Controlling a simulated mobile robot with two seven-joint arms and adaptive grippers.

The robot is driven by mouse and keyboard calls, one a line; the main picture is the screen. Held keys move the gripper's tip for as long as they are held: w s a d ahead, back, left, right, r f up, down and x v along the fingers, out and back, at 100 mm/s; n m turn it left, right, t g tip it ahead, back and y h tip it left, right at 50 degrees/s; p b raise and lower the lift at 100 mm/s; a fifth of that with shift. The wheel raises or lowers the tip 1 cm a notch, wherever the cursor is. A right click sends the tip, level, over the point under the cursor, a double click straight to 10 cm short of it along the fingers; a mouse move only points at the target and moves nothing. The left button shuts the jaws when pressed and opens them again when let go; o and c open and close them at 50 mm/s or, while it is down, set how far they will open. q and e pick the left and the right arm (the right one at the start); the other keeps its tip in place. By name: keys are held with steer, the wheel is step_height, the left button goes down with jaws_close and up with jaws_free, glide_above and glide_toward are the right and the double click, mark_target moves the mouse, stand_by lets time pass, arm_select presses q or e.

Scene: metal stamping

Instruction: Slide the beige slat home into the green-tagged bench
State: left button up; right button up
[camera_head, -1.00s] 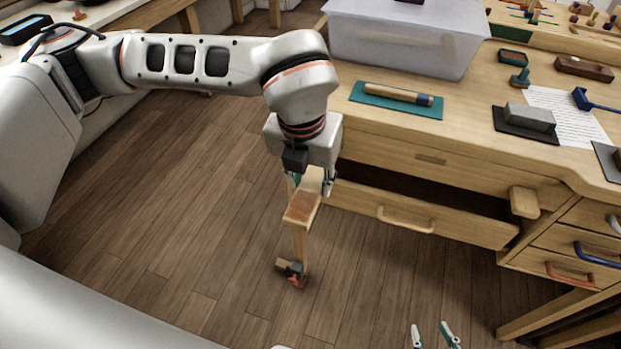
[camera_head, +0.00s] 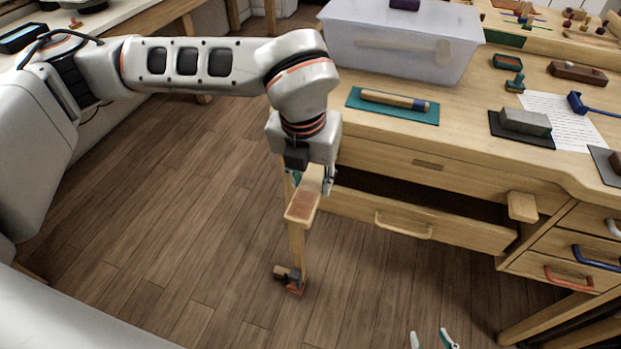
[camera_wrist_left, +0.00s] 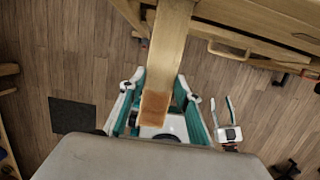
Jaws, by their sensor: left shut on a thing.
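The beige slat (camera_head: 304,204) is a pale wooden bar with a reddish-brown patch at its near end. My left gripper (camera_head: 313,186) is shut on it at the left front of the bench (camera_head: 430,165). In the left wrist view the slat (camera_wrist_left: 172,45) runs from the top edge down between the teal fingers (camera_wrist_left: 155,105). Its far end is out of that view. A wooden upright shows below the slat; I cannot tell whether they touch. My right gripper (camera_head: 431,340) is empty, its fingertips apart, at the bottom edge. I see no clear green tag.
A drawer (camera_head: 400,222) stands partly open below the bench top. A wooden block (camera_head: 522,206) juts out at its right. A clear bin (camera_head: 400,45), a teal mat (camera_head: 365,103) and a grey block (camera_head: 525,121) are on top. Open floor lies left of the slat.

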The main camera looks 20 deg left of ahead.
arm_select(q)
steer(key=shift+w, duration=0.3)
steer(key=shift+w, duration=0.35)
steer(key=shift+w, duration=0.1)
steer(key=o, duration=1.4)
steer(key=shift+c, duration=0.2)
